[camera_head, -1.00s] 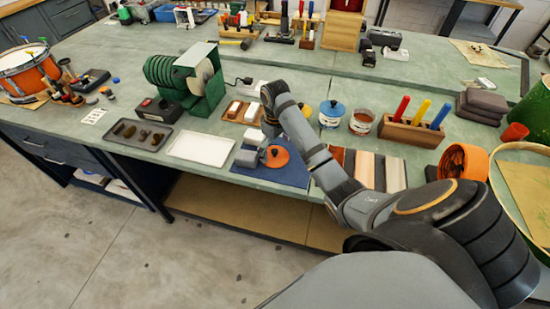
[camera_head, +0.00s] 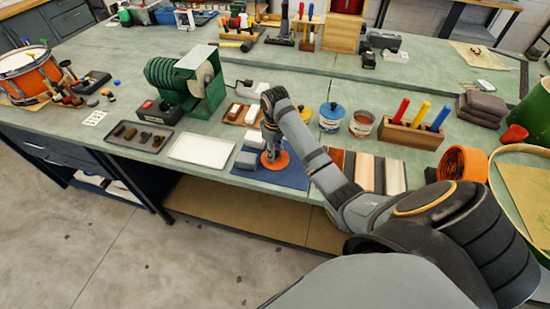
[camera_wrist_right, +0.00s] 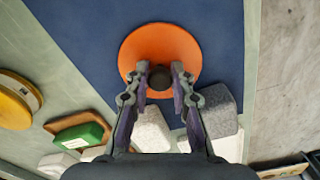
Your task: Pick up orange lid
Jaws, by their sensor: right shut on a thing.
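The orange lid (camera_head: 276,160) lies flat on the dark blue mat (camera_head: 292,178) at the bench's front edge. It is a round disc with a dark knob in its middle. My right gripper (camera_head: 270,152) reaches down over it. In the right wrist view the orange lid (camera_wrist_right: 140,45) lies under the fingertips, and my right gripper (camera_wrist_right: 160,80) is shut on its dark knob. The lid still appears to rest on the mat. My left gripper is not in view.
Grey blocks (camera_head: 246,160) sit beside the lid on the mat; they also show close to the fingers in the right wrist view (camera_wrist_right: 215,110). A white tray (camera_head: 203,149) lies to the left. A blue-lidded jar (camera_head: 331,115) and wood strips (camera_head: 370,172) are to the right.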

